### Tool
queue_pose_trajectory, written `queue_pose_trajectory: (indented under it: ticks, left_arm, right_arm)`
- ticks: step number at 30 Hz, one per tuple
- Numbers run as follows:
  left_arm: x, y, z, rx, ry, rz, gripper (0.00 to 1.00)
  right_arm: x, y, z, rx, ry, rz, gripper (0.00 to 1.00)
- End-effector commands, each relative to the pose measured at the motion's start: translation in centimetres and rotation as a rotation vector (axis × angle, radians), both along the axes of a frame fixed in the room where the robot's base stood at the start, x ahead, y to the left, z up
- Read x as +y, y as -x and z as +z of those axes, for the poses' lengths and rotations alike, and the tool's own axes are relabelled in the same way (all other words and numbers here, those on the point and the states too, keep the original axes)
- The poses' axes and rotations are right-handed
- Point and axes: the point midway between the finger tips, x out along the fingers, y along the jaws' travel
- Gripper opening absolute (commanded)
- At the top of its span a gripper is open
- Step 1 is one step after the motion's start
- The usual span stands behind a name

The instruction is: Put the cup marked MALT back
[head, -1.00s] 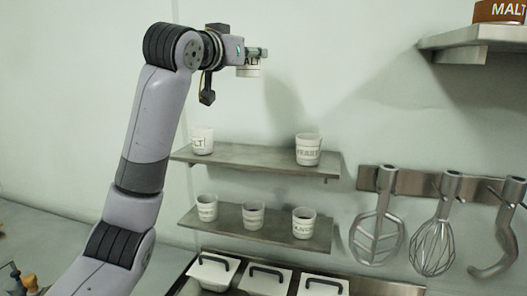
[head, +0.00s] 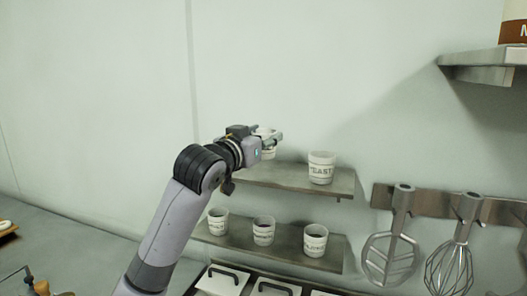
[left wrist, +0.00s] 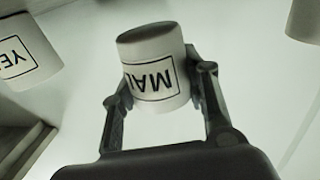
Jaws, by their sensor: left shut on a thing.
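My left gripper (head: 275,138) is shut on the white MALT cup (head: 268,153), above the upper wall shelf (head: 290,181) and left of the YEAST cup. In the left wrist view the MALT cup (left wrist: 152,72) sits between both fingers (left wrist: 160,105), its black-framed lettering upside down in the picture. In the head view the gripper hides part of it, and I cannot tell whether its base touches the shelf. The YEAST cup (head: 321,168) stands upright at the shelf's right; it also shows in the left wrist view (left wrist: 22,55). My right gripper is not in view.
Several cups, among them a middle one (head: 263,230), stand on the lower shelf (head: 285,246). Lidded bins (head: 221,281) lie below. Whisks hang from a rack (head: 430,204) at right. A higher shelf (head: 480,62) holds a brown-labelled container (head: 514,30).

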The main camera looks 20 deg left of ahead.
Motion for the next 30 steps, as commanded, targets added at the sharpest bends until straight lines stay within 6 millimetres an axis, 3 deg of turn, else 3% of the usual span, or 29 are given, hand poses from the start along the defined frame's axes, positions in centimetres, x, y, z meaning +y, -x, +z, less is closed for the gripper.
queue_pose_trajectory:
  ticks: [9,20,21,30]
  left_arm:
    - [0.0,0.0,-3.8,0.002,0.000,0.000,0.16]
    - [0.0,0.0,-4.2,0.001,0.000,0.000,0.16]
    - [0.0,0.0,-4.1,0.001,0.000,0.000,0.44]
    - [0.0,0.0,-4.1,0.001,0.000,0.000,0.62]
  right_arm:
    - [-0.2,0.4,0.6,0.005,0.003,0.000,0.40]
    - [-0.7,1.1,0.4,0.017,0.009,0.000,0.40]
    - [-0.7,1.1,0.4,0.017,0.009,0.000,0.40]
    - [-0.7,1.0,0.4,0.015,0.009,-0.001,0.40]
